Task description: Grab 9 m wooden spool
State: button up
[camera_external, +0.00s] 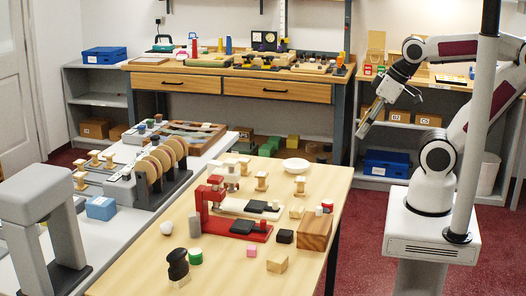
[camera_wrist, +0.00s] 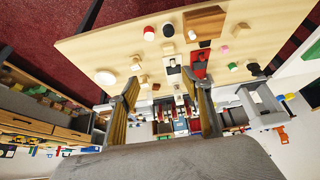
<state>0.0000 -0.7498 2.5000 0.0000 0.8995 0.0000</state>
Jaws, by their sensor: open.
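Several pale wooden spools stand on the wooden table in the external view, among them one near its middle (camera_external: 261,181), one to its right (camera_external: 300,186) and one farther back (camera_external: 244,165). Other similar spools (camera_external: 80,180) stand on the grey counter at left. No length label is readable, so I cannot tell which is the 9 m spool. My gripper (camera_external: 369,118) is raised right of the table, apart from the spools. In the wrist view its two fingers (camera_wrist: 165,90) are spread and empty, with small spool-like shapes (camera_wrist: 135,62) beyond them.
A red press-like device (camera_external: 211,207), a wooden block (camera_external: 315,231), a dark stacked piece (camera_external: 178,266) and a green-sided cylinder (camera_external: 195,256) stand on the table. A white plate (camera_external: 296,166) lies at its back. A rack of discs (camera_external: 158,168) stands at left.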

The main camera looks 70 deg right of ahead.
jog(key=shift+w, duration=0.15)
jog(key=n+t, duration=0.1)
jog(key=t, duration=0.5)
send_over(267, 175)
jog(key=s, duration=0.5)
notch_tip(267, 175, down, 20)
notch_tip(267, 175, down, 2)
jog(key=shift+s+f+t, duration=0.1)
jog(key=shift+s+t, duration=0.05)
jog(key=shift+t, duration=0.45)
jog(key=shift+s+f+t+y, duration=0.15)
jog(key=shift+f+t+y, duration=0.25)
jog(key=shift+f, duration=0.15)
jog(key=shift+x, duration=1.3)
